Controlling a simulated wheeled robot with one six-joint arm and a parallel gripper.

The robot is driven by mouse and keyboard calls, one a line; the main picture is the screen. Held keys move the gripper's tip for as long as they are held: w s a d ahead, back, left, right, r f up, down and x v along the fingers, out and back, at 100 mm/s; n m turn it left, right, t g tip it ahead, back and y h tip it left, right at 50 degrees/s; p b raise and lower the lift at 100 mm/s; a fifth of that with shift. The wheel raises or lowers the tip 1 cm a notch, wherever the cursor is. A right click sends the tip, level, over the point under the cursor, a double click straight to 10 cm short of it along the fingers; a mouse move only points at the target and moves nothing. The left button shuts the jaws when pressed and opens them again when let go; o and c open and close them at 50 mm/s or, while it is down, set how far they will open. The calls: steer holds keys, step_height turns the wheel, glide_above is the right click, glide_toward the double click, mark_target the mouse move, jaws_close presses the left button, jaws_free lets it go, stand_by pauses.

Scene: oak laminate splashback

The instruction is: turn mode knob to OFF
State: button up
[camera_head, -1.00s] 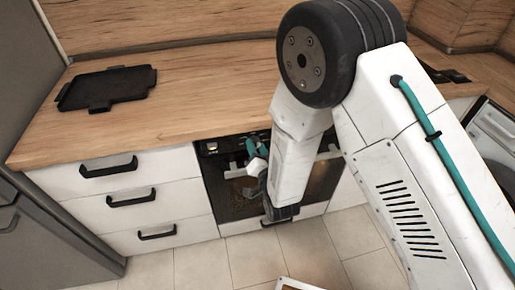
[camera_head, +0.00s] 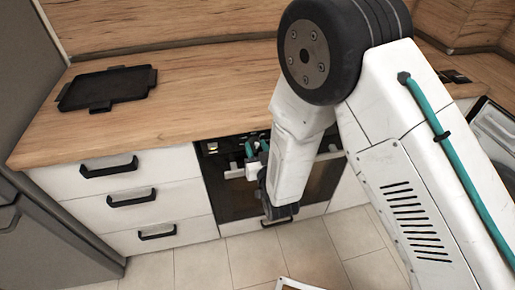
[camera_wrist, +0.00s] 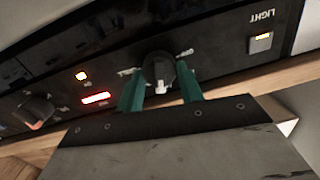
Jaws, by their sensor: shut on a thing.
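A dark round knob (camera_wrist: 160,70) with a raised grip sits on the black oven control panel (camera_wrist: 110,72). Small labels on both sides of it are too blurred to read surely. In the wrist view, my gripper's teal fingers (camera_wrist: 160,86) stand on either side of this knob and are shut on it. In the head view, my gripper (camera_head: 257,147) is at the oven's front, just below the counter edge. The knob it holds cannot be made out there.
A second knob (camera_wrist: 38,110) is at the panel's left, and a lit LIGHT button (camera_wrist: 261,42) at its right. Red and amber indicators glow between the knobs. The oven handle (camera_head: 235,173) runs just below. A black tray (camera_head: 106,88) lies on the wooden counter (camera_head: 190,95).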

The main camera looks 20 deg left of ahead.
steer(key=n, duration=0.6)
steer(key=shift+a+r+h, duration=0.1)
steer(key=shift+h, duration=0.2)
steer(key=n, duration=0.5)
steer(key=shift+a+h, duration=0.1)
steer(key=shift+h, duration=0.2)
steer(key=n, duration=0.5)
steer(key=shift+s+a+t, duration=0.1)
steer(key=shift+t, duration=0.3)
steer(key=n, duration=0.5)
steer(key=shift+f+n+h, duration=0.25)
steer(key=shift+n+h, duration=0.05)
steer(key=shift+n, duration=0.1)
steer(key=o, duration=1)
steer(key=shift+s, duration=0.1)
